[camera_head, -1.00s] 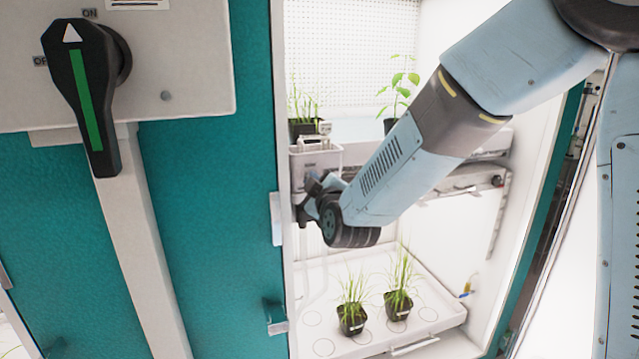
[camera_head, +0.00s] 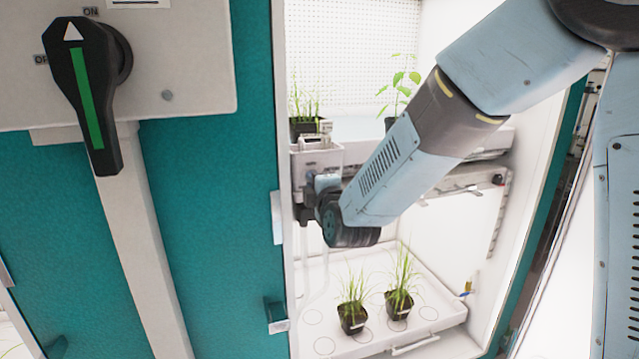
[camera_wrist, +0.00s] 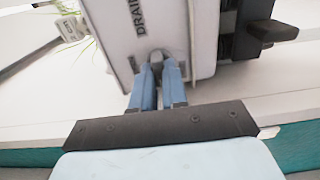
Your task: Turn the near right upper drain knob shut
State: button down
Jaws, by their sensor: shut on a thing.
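A white box (camera_head: 314,160) with the lettering DRAIN hangs at the left of the upper shelf in the open chamber; its face (camera_wrist: 193,25) fills the top of the wrist view. A small grey drain knob (camera_wrist: 158,55) sits on that face below the lettering. My gripper (camera_wrist: 160,72) has its two blue fingers close together, shut on the knob from either side. The fingers hide most of the knob, so its exact turn is hard to tell. In the head view my gripper (camera_head: 325,181) is at the box's front, and the knob is hidden there.
A black part (camera_wrist: 262,32) juts out beside the box in the wrist view. Potted plants stand on the upper shelf, and two grass pots (camera_head: 352,316) stand on the lower tray (camera_head: 436,316). A black-and-green switch handle (camera_head: 88,95) is at the left.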

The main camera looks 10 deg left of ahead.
jog(key=shift+w+d+r, duration=0.15)
jog(key=shift+w, duration=0.15)
